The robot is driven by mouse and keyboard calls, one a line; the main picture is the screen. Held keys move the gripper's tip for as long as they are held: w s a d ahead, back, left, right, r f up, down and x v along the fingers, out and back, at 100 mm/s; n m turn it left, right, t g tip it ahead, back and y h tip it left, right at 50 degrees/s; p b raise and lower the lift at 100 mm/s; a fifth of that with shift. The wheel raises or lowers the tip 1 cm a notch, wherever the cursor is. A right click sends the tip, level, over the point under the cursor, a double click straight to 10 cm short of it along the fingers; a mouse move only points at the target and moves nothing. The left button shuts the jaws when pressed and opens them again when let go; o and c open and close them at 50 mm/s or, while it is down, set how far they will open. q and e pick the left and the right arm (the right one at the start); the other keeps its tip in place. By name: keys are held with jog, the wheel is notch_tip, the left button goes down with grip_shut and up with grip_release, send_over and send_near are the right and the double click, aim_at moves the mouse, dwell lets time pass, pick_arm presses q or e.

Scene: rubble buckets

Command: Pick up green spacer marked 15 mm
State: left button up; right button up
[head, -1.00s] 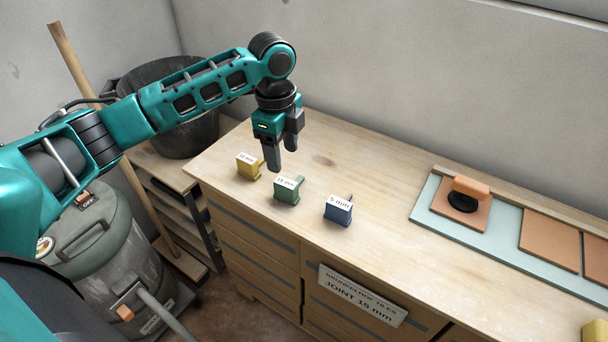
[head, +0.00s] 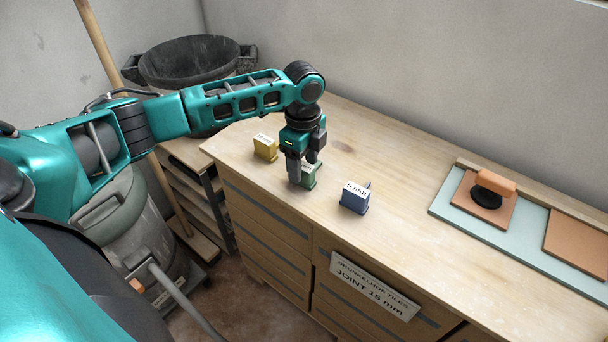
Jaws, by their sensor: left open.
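The green spacer (head: 309,180) stands on the wooden worktop between a yellow spacer (head: 265,147) on its left and a blue spacer marked 5 mm (head: 354,198) on its right. My left gripper (head: 303,173) is open and points down at the green spacer. Its fingers hide much of the spacer and its label. One finger is in front of the spacer's left side; I cannot tell whether it touches. My right gripper is not in view.
A sign reading JOINT 15 mm (head: 374,286) is on the drawer fronts. At right, a pale board (head: 447,205) holds tiles and a suction lifter (head: 490,190). A black bucket (head: 190,62) stands behind my arm. The worktop (head: 420,255) right of the blue spacer is clear.

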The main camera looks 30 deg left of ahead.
pick_arm(q)
jog(key=shift+f, duration=0.75)
jog(key=shift+c, duration=0.4)
jog(key=c, duration=1)
jog(key=shift+o, duration=0.2)
